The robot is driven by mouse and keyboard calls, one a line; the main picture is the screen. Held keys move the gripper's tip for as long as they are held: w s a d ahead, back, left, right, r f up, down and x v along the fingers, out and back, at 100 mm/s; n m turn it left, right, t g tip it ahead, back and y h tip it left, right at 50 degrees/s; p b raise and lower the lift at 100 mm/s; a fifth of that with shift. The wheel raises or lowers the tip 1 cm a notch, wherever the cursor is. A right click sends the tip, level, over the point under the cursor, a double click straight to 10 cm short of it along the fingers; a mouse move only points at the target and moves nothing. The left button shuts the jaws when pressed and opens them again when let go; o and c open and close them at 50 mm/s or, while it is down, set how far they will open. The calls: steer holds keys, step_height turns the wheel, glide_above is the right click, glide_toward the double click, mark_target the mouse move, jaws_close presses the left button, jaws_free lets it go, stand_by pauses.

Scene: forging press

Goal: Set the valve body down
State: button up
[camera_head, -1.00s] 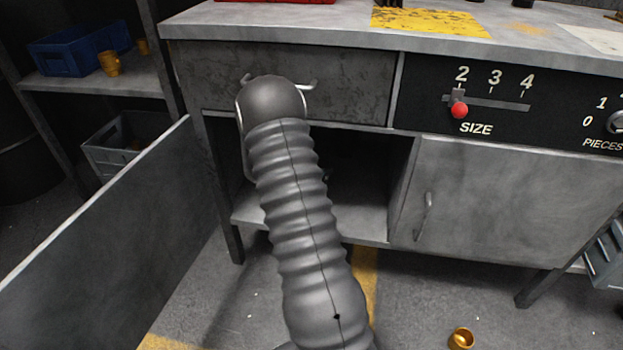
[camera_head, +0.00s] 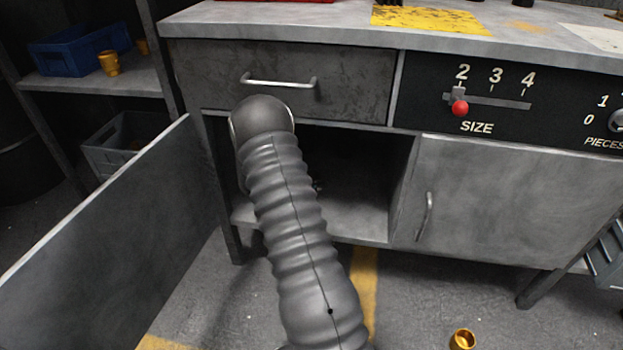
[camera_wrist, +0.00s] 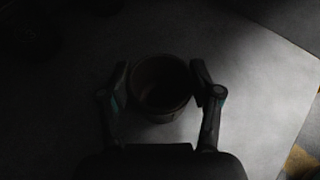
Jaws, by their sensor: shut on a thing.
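In the wrist view my gripper (camera_wrist: 160,86) is shut on the valve body (camera_wrist: 160,112), a dark round piece with an open top. A finger lies against each side of it. A grey surface (camera_wrist: 60,125) lies beneath; the picture is too dark to tell whether the piece touches it. In the head view my arm reaches into the open compartment (camera_head: 360,215) under the drawer and hides the gripper and the valve body.
The compartment's door (camera_head: 110,235) stands open at the left. The drawer (camera_head: 285,85) above is shut, as is the right cabinet door (camera_head: 510,200). A brass-coloured piece (camera_head: 463,339) lies on the floor. A blue bin (camera_head: 80,52) stands on the left shelf.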

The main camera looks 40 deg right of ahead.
steer(key=o, duration=1.5)
steer(key=shift+f, duration=0.1)
